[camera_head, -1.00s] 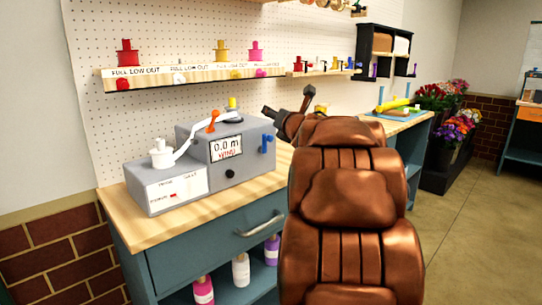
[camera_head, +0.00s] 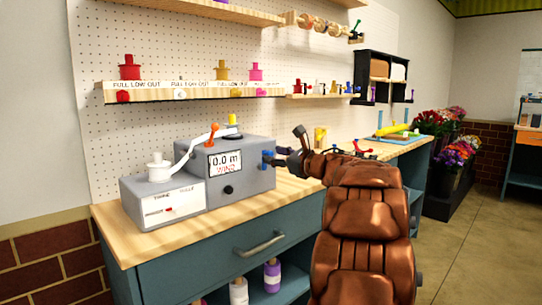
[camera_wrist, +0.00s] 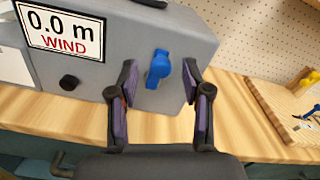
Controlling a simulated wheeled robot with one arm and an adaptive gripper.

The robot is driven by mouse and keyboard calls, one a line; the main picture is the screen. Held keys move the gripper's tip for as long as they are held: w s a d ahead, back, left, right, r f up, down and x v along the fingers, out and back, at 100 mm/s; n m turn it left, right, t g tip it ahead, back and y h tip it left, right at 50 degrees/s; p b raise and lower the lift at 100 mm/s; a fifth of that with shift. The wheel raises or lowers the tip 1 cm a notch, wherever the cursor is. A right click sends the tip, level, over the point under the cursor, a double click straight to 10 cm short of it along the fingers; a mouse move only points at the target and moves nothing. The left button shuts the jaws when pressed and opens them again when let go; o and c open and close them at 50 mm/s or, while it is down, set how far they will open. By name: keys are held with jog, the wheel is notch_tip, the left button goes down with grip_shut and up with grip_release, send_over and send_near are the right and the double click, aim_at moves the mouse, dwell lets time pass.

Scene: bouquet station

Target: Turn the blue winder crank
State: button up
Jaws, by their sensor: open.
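The blue winder crank (camera_wrist: 159,68) sticks out of the front of the grey winder box (camera_head: 240,180), near its right end. In the head view the crank (camera_head: 267,158) is partly hidden by my gripper. The box's display reads 0.0 m WIND. My gripper (camera_wrist: 158,78) is open, with one dark finger on each side of the crank in the wrist view. I see gaps between the fingers and the crank. My gripper (camera_head: 279,160) also shows at the crank in the head view.
A black knob (camera_wrist: 69,82) is left of the crank. A white spool (camera_head: 159,170) sits on the lower grey box. The wooden counter (camera_head: 160,238) is clear in front of the winder. A yellow spool (camera_head: 320,137) stands behind my arm.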

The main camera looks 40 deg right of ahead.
jog(key=shift+w, duration=1.15)
jog(key=shift+c, duration=0.4)
grip_shut()
